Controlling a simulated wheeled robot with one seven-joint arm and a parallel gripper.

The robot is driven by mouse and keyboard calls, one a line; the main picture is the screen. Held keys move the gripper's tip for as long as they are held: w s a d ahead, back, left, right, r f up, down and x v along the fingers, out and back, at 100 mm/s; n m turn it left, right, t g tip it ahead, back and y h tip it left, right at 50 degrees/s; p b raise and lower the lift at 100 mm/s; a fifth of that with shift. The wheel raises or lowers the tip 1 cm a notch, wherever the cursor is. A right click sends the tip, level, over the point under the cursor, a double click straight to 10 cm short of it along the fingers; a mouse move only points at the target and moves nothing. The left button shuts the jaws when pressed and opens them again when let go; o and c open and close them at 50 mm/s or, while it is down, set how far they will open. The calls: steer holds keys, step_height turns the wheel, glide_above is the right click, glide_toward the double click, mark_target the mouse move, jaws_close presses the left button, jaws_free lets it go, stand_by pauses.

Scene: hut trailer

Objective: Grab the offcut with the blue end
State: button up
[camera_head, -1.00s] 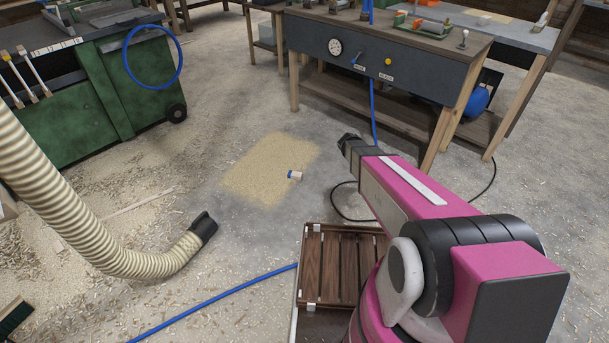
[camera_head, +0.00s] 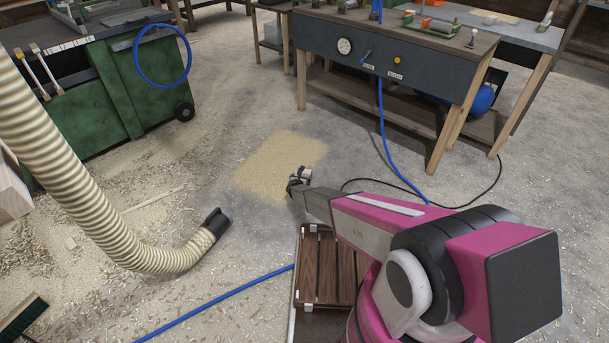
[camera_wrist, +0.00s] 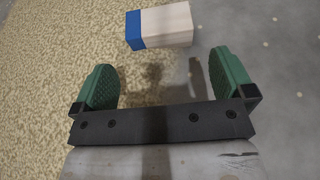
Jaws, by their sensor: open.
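The offcut is a small pale wooden block with a blue end (camera_wrist: 160,25). In the wrist view it lies at the top, just beyond my gripper's fingertips, with the blue end to the left. In the head view the offcut (camera_head: 305,173) shows partly behind my gripper (camera_head: 293,184). In the wrist view my gripper (camera_wrist: 163,75) has two green finger pads spread wide, with nothing between them. The gap between the pads lines up with the block. The block lies at the edge of the sawdust patch (camera_head: 270,165).
A slatted wooden crate (camera_head: 312,285) stands close to my arm. A ribbed hose (camera_head: 130,245) lies at left. A blue hose (camera_head: 220,300) crosses the floor. A workbench (camera_head: 400,60) stands behind, with a green cabinet (camera_head: 85,110) at left. The floor around the patch is mostly clear.

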mark_target(304, 173)
steer(key=x, duration=0.9)
steer(key=shift+w, duration=0.35)
steer(key=shift+r, duration=0.1)
steer(key=c, duration=0.6)
